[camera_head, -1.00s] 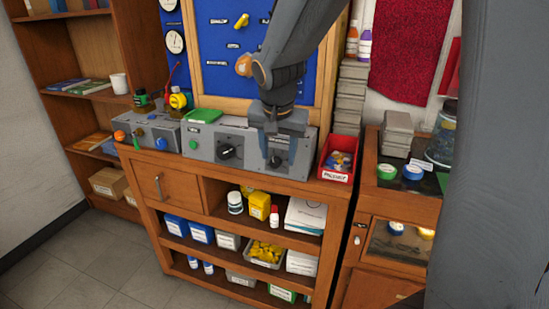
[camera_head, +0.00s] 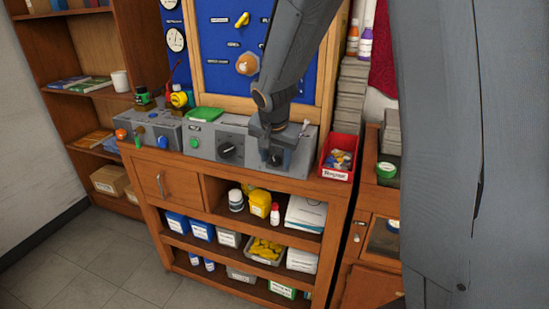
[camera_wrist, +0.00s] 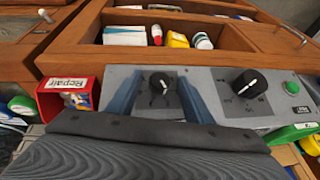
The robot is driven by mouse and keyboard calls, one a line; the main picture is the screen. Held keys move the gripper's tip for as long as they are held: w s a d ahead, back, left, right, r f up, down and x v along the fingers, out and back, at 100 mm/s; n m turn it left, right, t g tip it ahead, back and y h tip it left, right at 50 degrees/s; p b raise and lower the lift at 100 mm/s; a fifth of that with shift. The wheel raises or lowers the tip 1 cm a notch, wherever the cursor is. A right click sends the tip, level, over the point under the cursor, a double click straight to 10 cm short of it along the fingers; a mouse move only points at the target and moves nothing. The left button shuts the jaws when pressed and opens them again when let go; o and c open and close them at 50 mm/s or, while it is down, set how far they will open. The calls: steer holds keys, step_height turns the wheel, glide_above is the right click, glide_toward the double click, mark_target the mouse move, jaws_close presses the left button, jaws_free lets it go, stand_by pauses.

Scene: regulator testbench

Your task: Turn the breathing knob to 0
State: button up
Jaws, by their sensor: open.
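A grey box (camera_head: 212,141) on the bench top carries two black knobs. My gripper (camera_head: 274,150) is pointed down at the right knob, which it partly hides in the head view. In the wrist view my gripper (camera_wrist: 161,88) is open, with one blue-grey finger on each side of that black knob (camera_wrist: 161,82). I cannot tell whether the fingers touch it. Its white mark runs nearly up and down in the wrist view. The other black knob (camera_head: 228,150) stands clear to the left; its mark is slanted in the wrist view (camera_wrist: 250,83). The knob labels are unreadable.
A red bin marked Repair (camera_head: 338,158) stands close to the right of the box. A green item (camera_head: 204,115) lies on top, and a green button (camera_head: 194,143) is at the left. A second grey box (camera_head: 150,130) with coloured knobs is further left. Shelves lie below.

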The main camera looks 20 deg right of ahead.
steer(key=c, duration=0.9)
steer(key=shift+a, duration=0.15)
steer(key=shift+c, duration=0.8)
steer(key=shift+w, duration=0.1)
